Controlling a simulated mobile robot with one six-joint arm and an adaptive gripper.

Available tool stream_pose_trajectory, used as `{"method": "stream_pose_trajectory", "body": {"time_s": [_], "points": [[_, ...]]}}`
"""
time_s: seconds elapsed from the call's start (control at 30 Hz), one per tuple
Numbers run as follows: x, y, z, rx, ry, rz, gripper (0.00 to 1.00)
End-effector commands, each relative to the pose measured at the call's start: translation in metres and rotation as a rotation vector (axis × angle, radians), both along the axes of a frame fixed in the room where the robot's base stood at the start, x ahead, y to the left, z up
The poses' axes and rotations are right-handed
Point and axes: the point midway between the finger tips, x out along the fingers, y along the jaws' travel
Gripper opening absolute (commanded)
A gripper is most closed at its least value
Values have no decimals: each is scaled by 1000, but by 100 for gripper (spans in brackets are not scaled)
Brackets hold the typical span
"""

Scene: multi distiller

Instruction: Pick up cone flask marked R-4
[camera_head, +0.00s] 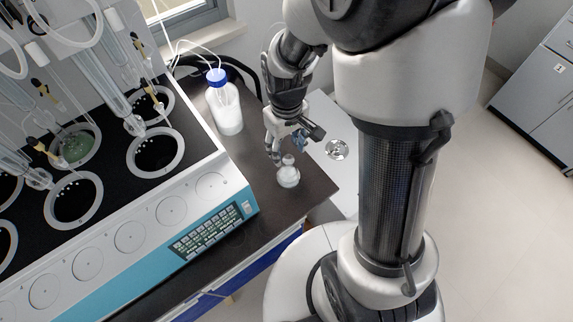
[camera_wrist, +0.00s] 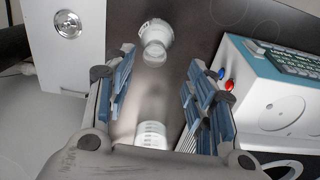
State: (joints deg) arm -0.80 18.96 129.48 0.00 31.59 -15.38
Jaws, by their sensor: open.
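A small clear cone flask (camera_head: 288,177) with whitish contents stands upright near the right end of the dark bench. In the wrist view the flask (camera_wrist: 156,38) shows at the top centre, beyond the fingertips. No R-4 marking can be read on it. My gripper (camera_head: 286,150) is just behind the flask in the head view. In the wrist view my gripper (camera_wrist: 160,70) has its blue-padded fingers wide apart, with the flask roughly in line with the gap but not between the pads. I cannot tell exactly how far apart they are in depth.
A blue-capped bottle (camera_head: 226,110) stands left of my gripper. The white and teal distiller (camera_head: 130,235) fills the left, its corner near the flask; its red and blue knobs (camera_wrist: 226,80) show in the wrist view. A pale ribbed shape (camera_wrist: 151,133) between the finger bases is unclear.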

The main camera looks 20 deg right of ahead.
Motion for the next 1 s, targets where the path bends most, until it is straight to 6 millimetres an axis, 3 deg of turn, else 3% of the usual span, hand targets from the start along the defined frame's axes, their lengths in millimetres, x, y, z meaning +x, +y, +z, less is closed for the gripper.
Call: {"method": "stream_pose_trajectory", "body": {"time_s": [0.1, 0.43, 0.7, 1.0], "points": [[0, 0, -23, 0, 2, 0, 50], [0, -2, -43, 0, 1, -1, 50], [2, -8, -83, 0, 2, 0, 50], [2, -8, -85, 0, -1, 0, 48]]}}
